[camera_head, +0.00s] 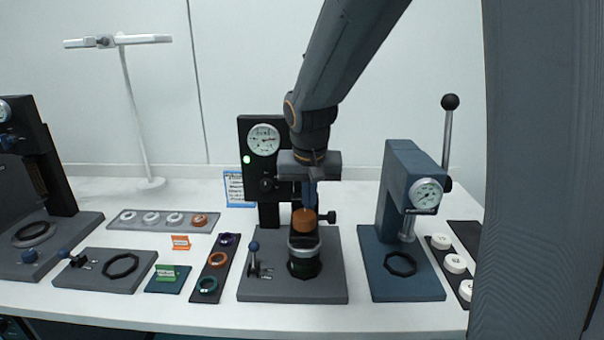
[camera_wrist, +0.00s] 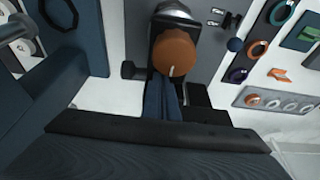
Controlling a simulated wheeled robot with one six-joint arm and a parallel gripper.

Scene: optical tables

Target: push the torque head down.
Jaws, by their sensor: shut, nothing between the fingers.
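The torque head is on the middle station; its orange cap (camera_head: 304,222) sits above a silver collar (camera_head: 304,243). In the wrist view the orange cap (camera_wrist: 175,53) fills the upper middle, with a pale mark line on its face.
A black column with a dial gauge (camera_head: 263,139) and a lit green lamp (camera_head: 246,160) stands behind. A small lever with a blue knob (camera_head: 254,247) is left of the jar. A blue press (camera_head: 411,180) stands to the right. Trays of rings (camera_head: 215,268) lie left.

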